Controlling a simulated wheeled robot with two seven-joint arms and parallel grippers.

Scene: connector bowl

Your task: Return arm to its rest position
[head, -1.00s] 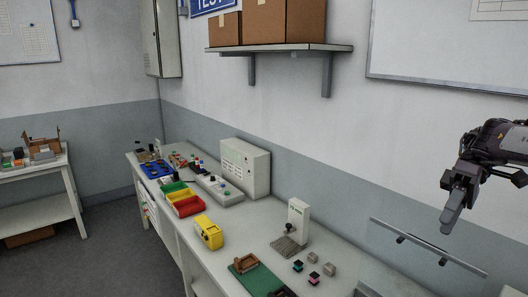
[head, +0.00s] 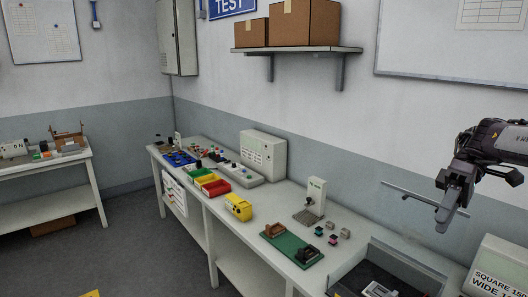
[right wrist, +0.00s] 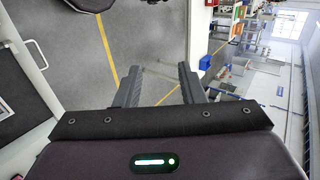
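My right gripper (head: 449,216) is at the right of the head view, raised in the air in front of the wall and pointing downward. In the right wrist view its two fingers (right wrist: 159,84) stand apart, with bare floor showing between them and nothing held. My left gripper is not in view.
A long workbench (head: 240,250) runs along the wall, with red bins (head: 215,187), a yellow device (head: 238,207), a green board (head: 292,247) and a white box (head: 264,155). A shelf (head: 300,49) holds cartons. Grey floor (head: 130,235) is clear at left.

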